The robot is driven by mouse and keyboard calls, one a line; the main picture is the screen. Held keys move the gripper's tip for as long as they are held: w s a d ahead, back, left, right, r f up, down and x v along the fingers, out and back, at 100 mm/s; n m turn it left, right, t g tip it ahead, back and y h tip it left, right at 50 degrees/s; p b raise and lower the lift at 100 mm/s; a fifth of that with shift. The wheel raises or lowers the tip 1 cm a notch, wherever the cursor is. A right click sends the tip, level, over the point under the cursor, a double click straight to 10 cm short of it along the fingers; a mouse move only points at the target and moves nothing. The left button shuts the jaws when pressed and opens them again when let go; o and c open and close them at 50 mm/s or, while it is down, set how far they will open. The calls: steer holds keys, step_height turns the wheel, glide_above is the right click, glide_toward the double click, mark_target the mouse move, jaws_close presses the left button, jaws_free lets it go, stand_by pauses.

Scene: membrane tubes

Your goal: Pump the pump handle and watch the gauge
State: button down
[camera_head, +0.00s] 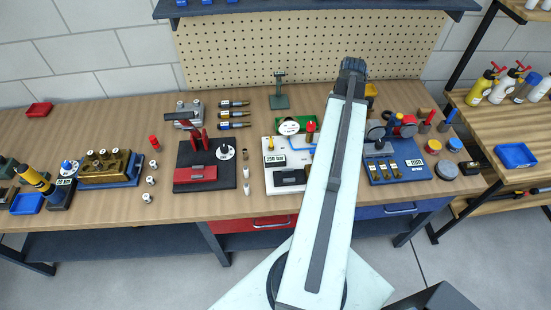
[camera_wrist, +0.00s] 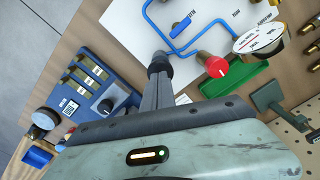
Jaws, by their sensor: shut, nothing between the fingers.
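A white board (camera_head: 283,189) with blue piping stands on the bench left of my arm; it also shows in the wrist view (camera_wrist: 130,28). A round white-faced gauge (camera_head: 289,127) sits at its back, also in the wrist view (camera_wrist: 258,39); its reading is too small to tell. A red knob (camera_wrist: 212,67) on a brass-coloured stem stands near the gauge, also in the head view (camera_head: 310,127). I cannot pick out the pump handle for certain. My gripper (camera_wrist: 159,63) is shut and empty over the board's edge, apart from the red knob. My arm hides it in the head view.
A blue station (camera_head: 412,175) with brass parts stands right of my arm. A black station with a red block (camera_head: 195,174) stands to the left. A green piece (camera_wrist: 235,80) lies by the board. A pegboard (camera_head: 300,50) rises behind. The bench's front edge is mostly clear.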

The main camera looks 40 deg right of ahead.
steer(key=shift+f+b, duration=2.15)
steer(key=shift+f, duration=0.1)
steer(key=shift+r, duration=0.1)
step_height(320, 180, up, 7)
steer(key=p, duration=0.7)
steer(key=shift+r, duration=0.15)
